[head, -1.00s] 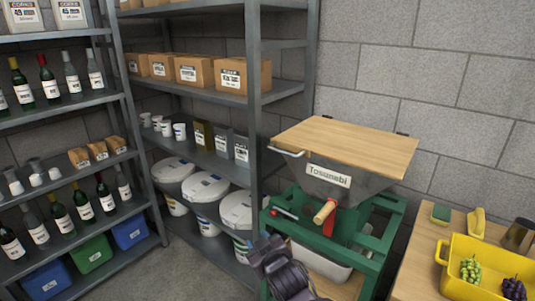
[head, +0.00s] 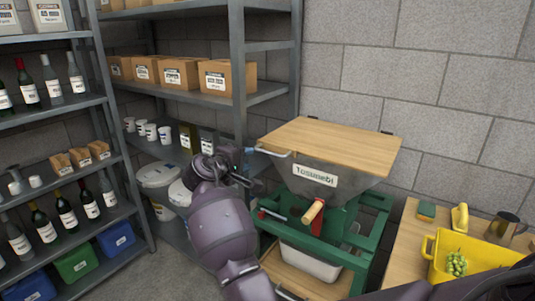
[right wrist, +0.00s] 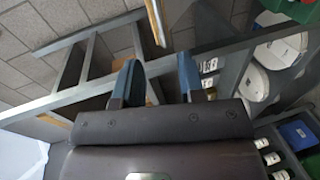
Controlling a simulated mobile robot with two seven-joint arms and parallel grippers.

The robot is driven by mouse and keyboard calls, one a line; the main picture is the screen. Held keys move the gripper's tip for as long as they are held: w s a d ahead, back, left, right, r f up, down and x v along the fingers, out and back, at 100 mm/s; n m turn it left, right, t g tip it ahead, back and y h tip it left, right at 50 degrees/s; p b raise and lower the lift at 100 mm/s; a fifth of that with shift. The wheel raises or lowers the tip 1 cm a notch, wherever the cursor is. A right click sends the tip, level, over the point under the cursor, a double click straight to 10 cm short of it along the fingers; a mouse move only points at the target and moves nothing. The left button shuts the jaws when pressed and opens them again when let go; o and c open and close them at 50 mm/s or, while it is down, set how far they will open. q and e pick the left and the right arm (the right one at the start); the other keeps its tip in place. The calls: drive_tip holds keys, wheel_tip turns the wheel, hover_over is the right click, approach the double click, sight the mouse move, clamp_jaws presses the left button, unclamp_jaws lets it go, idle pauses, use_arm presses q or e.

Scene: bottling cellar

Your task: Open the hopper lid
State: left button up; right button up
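The hopper lid (head: 330,144) is a light wooden board lying flat and closed on the grey metal hopper (head: 345,180), which has a name plate and a green frame. A pale bar handle (head: 273,153) sticks out at the lid's left front edge. My right gripper (head: 252,167) is just left of this handle, with its upper fingertip close to the handle's end; I cannot tell whether they touch. In the right wrist view its two blue fingers (right wrist: 157,82) stand apart with nothing clearly held between them. My left gripper is not in view.
Metal shelves with boxes (head: 228,77), bottles and white buckets (head: 160,174) stand behind and left of my right gripper. A wooden crank handle (head: 313,210) sticks out below the hopper. At right, a table (head: 407,245) holds a yellow crate (head: 440,243) with grapes.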

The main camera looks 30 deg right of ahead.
sight(266, 153)
drive_tip(key=x, duration=1.1)
drive_tip(key=shift+s+d+p, duration=0.1)
drive_tip(key=shift+s+p, duration=0.25)
drive_tip(key=shift+s, duration=0.05)
clamp_jaws()
